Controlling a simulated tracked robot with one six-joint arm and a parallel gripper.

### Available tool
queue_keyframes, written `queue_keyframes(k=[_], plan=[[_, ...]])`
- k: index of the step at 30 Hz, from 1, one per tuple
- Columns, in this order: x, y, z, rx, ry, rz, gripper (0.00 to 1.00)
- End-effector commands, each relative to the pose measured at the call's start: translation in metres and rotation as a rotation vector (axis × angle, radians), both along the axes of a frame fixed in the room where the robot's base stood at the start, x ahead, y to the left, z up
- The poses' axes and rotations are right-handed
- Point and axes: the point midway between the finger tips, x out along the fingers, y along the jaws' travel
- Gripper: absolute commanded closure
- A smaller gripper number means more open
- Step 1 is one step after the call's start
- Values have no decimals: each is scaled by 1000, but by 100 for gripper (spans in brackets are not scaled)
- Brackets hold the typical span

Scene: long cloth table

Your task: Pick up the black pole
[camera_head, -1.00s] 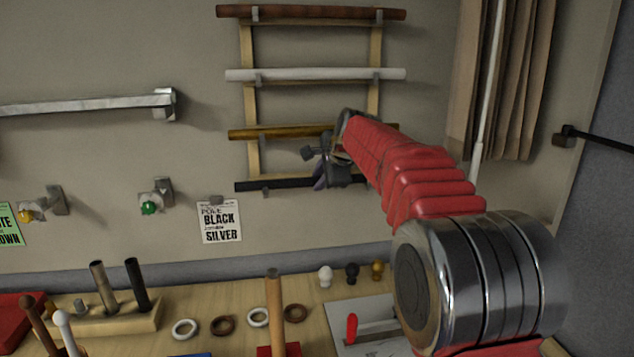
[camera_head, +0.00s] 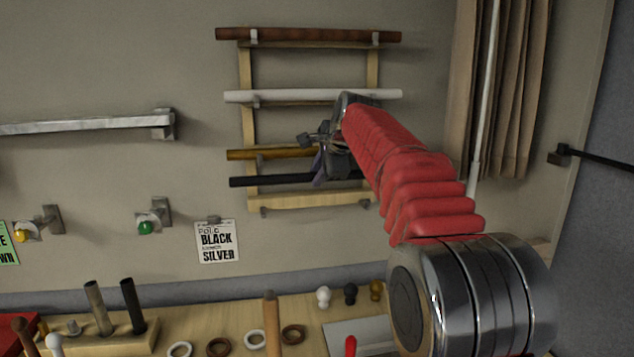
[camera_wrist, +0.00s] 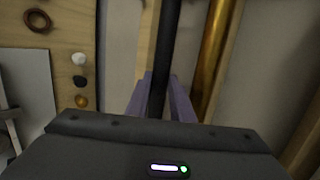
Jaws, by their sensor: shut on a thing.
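The black pole (camera_head: 270,181) is level in front of the wooden wall rack, just below the brass-coloured pole (camera_head: 256,154). It is clear above the rack's lowest rung (camera_head: 310,203), whose hooks are empty. My gripper (camera_head: 322,175) is shut on the black pole right of its middle; my red arm hides the pole's right end. In the wrist view the black pole (camera_wrist: 166,45) runs between my purple fingers (camera_wrist: 160,98), with the brass pole (camera_wrist: 211,55) close beside it.
A white pole (camera_head: 300,96) and a brown pole (camera_head: 310,35) rest higher on the rack. A sign reading black and silver (camera_head: 217,241) hangs at lower left. Knobs, rings and upright rods stand on the table (camera_head: 200,325) below. Brown curtains (camera_head: 500,90) hang at right.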

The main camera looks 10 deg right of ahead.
Motion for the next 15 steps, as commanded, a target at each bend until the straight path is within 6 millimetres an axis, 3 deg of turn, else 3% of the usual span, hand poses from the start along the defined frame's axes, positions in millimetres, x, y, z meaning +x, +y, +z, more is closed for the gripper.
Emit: queue_keyframes(k=[15], plan=[[-32, 0, 1, 0, -3, 0, 100]])
